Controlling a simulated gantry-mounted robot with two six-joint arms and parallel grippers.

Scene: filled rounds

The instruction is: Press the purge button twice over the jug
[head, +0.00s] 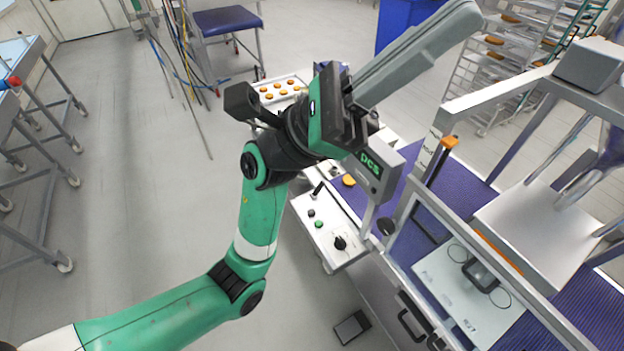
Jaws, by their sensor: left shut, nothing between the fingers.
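My green left arm comes in from the lower left. Its dark gripper (345,103) is shut and empty, raised above the machine's near end. Below it is a white control panel (325,233) with a dark button (311,212), a green button (318,224) and a black knob (340,243). No readable label shows which one is the purge button. The gripper is apart from these controls. I cannot make out a jug with certainty. My right gripper is not in view.
A purple conveyor belt (575,310) runs past a metal frame. A small display (372,168) stands beside the gripper. A tray of orange rounds (284,90) lies behind the arm. A long grey housing (420,50) extends behind the gripper. Open floor lies to the left.

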